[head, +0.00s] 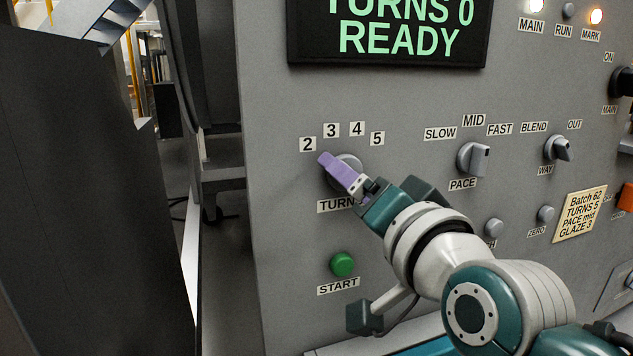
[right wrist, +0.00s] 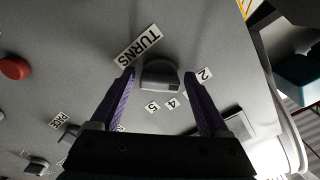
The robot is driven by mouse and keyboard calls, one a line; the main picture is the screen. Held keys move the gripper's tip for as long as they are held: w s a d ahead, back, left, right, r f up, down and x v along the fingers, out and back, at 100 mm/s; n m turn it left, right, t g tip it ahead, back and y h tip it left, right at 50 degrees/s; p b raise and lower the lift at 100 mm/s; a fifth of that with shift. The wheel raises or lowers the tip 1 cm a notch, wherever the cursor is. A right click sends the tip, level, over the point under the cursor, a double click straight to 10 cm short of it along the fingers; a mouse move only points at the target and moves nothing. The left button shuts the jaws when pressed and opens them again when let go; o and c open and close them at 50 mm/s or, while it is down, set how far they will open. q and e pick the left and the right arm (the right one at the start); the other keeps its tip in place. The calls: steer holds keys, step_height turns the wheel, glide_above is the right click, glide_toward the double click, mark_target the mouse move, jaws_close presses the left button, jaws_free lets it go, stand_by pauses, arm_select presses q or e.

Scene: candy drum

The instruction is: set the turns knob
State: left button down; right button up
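The grey turns knob (head: 352,162) sits on the grey panel, above its TURNS label and below the number labels 2, 3, 4 and 5. In the head view my right gripper's purple finger covers much of it, so I cannot tell which number it points at. In the right wrist view the knob (right wrist: 160,75) lies between the two purple fingers of my right gripper (right wrist: 159,77). The fingers are open on either side of it, with a small gap showing at each side. My left gripper is not in view.
The display (head: 390,30) reads TURNS 0 READY. A green START button (head: 343,264) is below the knob. The pace knob (head: 473,158) and way knob (head: 557,149) are to the right. A note (head: 580,213) reads Batch 62, TURNS 5, PACE mid, GLAZE 3.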

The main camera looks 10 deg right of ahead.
steer(key=shift+o, duration=0.6)
steer(key=s+d, duration=0.2)
steer(key=s, duration=0.7)
steer(key=shift+s, duration=0.4)
steer(key=s+d+f+n+g+h+p, duration=0.1)
steer(key=s+d+f+n+g+p, duration=0.15)
steer(key=s+g, duration=0.35)
steer(key=s+d+f+n+g+h+p, duration=0.1)
steer(key=s+d+f+n+g, duration=0.15)
steer(key=s, duration=0.55)
steer(key=s+d+f+n+g+h+p, duration=0.1)
steer(key=s+f+n+g+p, duration=0.15)
steer(key=s+g, duration=0.4)
step_height(320, 180, up, 37)
steer(key=s+n+t+p, duration=0.1)
steer(key=p, duration=3.6)
steer(key=shift+s+p, duration=0.3)
steer(key=shift+s, duration=0.05)
